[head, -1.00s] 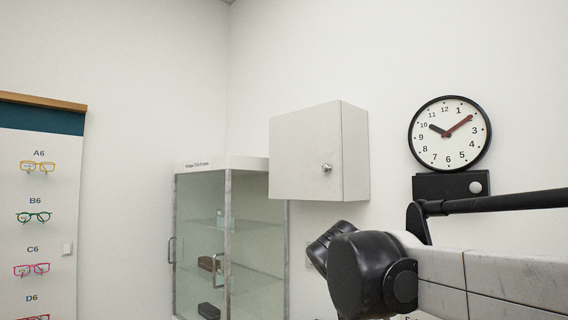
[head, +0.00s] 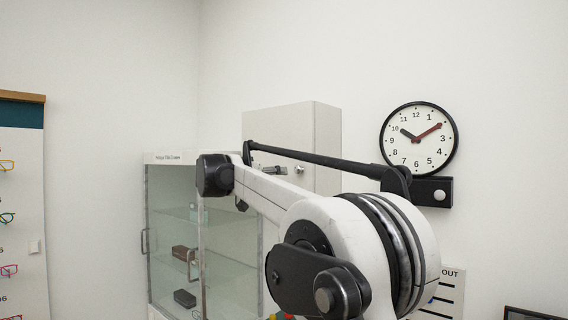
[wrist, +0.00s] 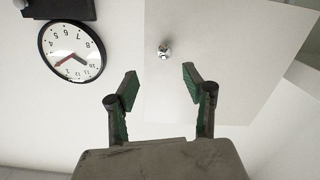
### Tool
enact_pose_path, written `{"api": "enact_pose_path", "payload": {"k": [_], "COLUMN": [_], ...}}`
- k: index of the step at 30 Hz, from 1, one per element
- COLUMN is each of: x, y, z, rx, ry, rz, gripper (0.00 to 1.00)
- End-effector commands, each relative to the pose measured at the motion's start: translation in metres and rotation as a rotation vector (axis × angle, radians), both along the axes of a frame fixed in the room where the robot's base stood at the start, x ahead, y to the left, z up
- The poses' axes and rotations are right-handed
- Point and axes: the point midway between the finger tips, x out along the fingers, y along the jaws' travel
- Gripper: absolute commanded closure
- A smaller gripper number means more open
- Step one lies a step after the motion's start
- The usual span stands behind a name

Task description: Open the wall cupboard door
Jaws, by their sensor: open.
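The pale grey wall cupboard (head: 280,124) hangs on the wall in the head view, and its door looks shut. My arm hides its lower part. Its small metal knob (head: 299,169) shows just above my arm. In the wrist view, which is upside down, the door (wrist: 235,55) is a flat pale panel with the knob (wrist: 164,51) near one edge. My gripper (wrist: 160,82) is open and empty, its two green-padded fingers apart. The knob appears beyond the fingertips, roughly in line with the gap between them, and not touched. In the head view the gripper is mostly hidden behind my arm.
A round wall clock (head: 419,139) hangs right of the cupboard, above a black box (head: 431,191). A glass cabinet (head: 172,158) stands below left. A glasses display board (head: 22,170) is at the far left. A chart (head: 447,290) shows at lower right.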

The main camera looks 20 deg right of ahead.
Motion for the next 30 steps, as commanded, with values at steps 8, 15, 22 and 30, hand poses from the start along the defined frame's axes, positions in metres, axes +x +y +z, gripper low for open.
{"api": "enact_pose_path", "payload": {"k": [8,15,22,30], "x": [0.014,0.030,0.049,0.065], "y": [-0.006,-0.042,-0.080,-0.113], "z": [0.010,0.011,0.011,0.010], "rx": [-0.023,-0.023,-0.022,-0.022], "ry": [-0.032,-0.031,-0.031,-0.030], "rz": [-0.005,-0.007,-0.006,-0.006], "gripper": [0.54,0.54,0.54,0.54]}}
